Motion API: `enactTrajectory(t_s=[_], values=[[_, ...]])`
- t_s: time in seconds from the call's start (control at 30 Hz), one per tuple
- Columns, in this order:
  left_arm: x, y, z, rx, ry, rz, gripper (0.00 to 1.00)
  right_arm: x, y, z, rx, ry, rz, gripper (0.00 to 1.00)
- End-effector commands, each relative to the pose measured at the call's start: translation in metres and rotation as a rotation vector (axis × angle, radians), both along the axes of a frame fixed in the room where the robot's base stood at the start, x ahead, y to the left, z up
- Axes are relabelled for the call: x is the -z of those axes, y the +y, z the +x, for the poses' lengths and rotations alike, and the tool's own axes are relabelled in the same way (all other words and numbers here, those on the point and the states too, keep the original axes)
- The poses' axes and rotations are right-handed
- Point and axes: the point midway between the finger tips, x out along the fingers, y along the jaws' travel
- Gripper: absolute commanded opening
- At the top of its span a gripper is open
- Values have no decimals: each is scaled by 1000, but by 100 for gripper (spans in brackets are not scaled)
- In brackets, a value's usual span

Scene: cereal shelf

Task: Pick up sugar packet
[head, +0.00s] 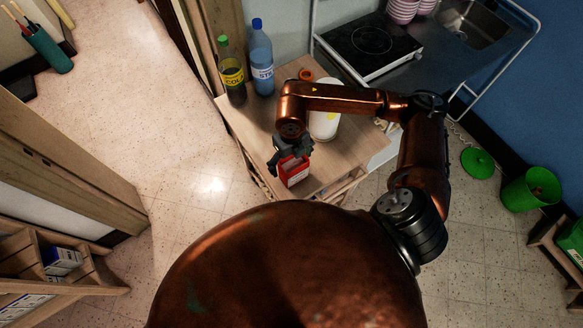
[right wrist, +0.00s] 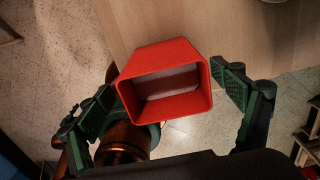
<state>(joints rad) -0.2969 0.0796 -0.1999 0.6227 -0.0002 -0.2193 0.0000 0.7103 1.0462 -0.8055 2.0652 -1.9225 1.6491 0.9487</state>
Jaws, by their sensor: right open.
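A small red packet (head: 294,172), likely the sugar packet, stands near the front edge of the wooden table (head: 255,135). Its label is not readable. In the right wrist view the red packet (right wrist: 208,83) shows a red rim around a greyish-white inner area, between the two fingers. My right gripper (head: 287,158) is above and around the packet, fingers spread open. My left gripper is not in view.
A white container (head: 324,124) and an orange-topped item (head: 306,74) are behind my right arm. A cooktop (head: 370,42) is beyond. The table's left front is bare.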

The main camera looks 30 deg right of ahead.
Motion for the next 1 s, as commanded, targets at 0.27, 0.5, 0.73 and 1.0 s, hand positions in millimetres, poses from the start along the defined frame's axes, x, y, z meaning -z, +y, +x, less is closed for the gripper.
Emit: enactTrajectory(t_s=[0.27,0.5,0.73,1.0], values=[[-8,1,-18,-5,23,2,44,36,-5,-7,6,4,0,87],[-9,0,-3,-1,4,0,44,55,-4,-5,2,0,0,87],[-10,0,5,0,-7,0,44,55,-3,-5,1,-1,0,84],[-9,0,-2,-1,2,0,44,55,-3,-4,1,0,0,65]])
